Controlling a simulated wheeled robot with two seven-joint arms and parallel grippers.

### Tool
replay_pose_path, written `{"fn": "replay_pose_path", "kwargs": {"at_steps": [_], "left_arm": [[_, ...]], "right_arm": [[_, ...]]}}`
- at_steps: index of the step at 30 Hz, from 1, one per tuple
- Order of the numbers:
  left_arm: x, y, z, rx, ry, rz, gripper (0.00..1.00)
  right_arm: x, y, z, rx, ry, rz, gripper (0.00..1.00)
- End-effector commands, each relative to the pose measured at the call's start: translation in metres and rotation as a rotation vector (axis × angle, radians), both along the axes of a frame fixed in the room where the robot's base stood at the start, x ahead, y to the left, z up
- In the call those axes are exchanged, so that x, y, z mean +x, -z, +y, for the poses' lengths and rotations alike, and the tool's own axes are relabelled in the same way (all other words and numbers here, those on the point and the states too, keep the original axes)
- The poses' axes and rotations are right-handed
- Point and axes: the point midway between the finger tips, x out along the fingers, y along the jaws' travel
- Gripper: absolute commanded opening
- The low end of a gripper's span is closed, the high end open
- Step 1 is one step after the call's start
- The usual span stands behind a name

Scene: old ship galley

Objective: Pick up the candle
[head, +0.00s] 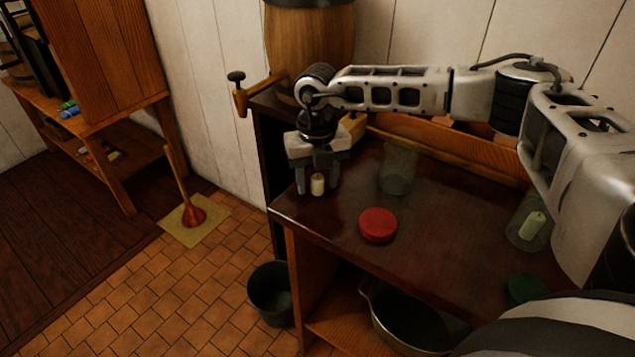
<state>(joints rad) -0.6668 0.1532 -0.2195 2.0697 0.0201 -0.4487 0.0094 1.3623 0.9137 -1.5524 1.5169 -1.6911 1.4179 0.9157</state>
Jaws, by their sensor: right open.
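A small cream candle (318,185) stands upright on the dark wooden counter (450,255), near its left front corner. My right gripper (317,184) points down over it, with its fingers apart on either side of the candle. I cannot tell whether a finger touches it. A second pale candle (532,226) is inside a clear glass jar (516,238) at the right of the counter. My left gripper is not in view.
A red lid (378,225) lies on the counter near an empty glass jar (397,170). A green lid (527,288) lies at the right. A barrel (310,45) with a tap stands behind. A dark bucket (271,293) sits on the tiled floor.

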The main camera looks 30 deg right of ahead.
Motion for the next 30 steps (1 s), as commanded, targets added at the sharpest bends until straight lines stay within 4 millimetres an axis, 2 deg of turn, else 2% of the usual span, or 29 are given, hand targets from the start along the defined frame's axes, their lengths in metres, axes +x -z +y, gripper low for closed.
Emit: {"fn": "replay_pose_path", "kwargs": {"at_steps": [1,2,6,7,20,26,30], "left_arm": [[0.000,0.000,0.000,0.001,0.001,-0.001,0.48],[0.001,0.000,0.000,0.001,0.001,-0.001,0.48],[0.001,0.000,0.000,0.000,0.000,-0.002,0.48],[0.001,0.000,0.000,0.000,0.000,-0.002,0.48],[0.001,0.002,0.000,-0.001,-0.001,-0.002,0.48],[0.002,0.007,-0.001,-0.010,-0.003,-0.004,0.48],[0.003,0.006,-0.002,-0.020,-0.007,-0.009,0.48]], "right_arm": [[0.000,0.000,0.000,0.000,0.000,0.000,0.49],[0.000,0.000,0.000,0.000,0.000,0.000,0.43],[0.000,0.000,0.000,0.000,-0.001,0.000,0.04],[0.000,0.000,0.000,0.000,-0.001,0.000,0.01],[0.000,-0.007,0.001,0.002,-0.001,-0.002,0.01],[0.000,-0.034,0.001,0.002,-0.002,-0.005,0.01],[-0.025,-0.064,0.010,0.002,-0.006,-0.006,0.01]]}}
